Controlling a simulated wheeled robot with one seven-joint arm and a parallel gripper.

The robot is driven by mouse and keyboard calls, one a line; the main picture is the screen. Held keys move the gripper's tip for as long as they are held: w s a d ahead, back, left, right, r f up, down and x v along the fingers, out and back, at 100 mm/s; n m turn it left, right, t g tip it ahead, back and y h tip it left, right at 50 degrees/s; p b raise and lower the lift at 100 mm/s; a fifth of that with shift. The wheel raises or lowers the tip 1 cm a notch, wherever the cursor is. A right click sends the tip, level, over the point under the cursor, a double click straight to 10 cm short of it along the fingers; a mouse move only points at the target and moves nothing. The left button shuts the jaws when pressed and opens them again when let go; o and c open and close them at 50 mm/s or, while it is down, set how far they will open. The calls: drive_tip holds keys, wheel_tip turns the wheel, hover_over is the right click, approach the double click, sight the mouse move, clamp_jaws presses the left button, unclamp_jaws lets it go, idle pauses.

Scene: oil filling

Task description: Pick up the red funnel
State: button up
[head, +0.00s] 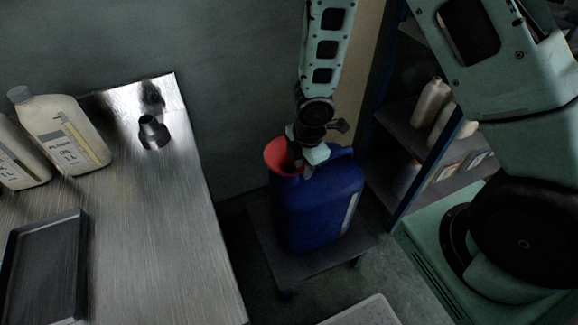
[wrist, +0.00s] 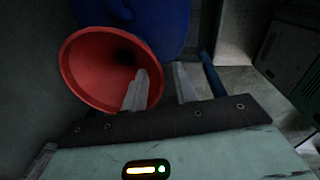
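The red funnel (head: 280,157) sits at the top of the blue canister (head: 318,205), its wide mouth facing up and tilted; its spout is hidden. In the wrist view the funnel (wrist: 88,66) fills the upper left, with the blue canister (wrist: 165,22) behind it. My gripper (head: 304,168) is down at the funnel's right side. In the wrist view my gripper (wrist: 160,75) has its fingers apart, one over the funnel's mouth and the other outside its right rim. The rim lies between them; I cannot see contact with either finger.
The canister stands on a small low stool (head: 272,258). A metal table (head: 165,215) at left holds oil bottles (head: 72,135), a small dark metal piece (head: 153,133) and a black tray (head: 45,265). A shelf (head: 405,140) stands close at right.

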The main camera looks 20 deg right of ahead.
drive_tip(key=shift+f, duration=0.4)
clamp_jaws()
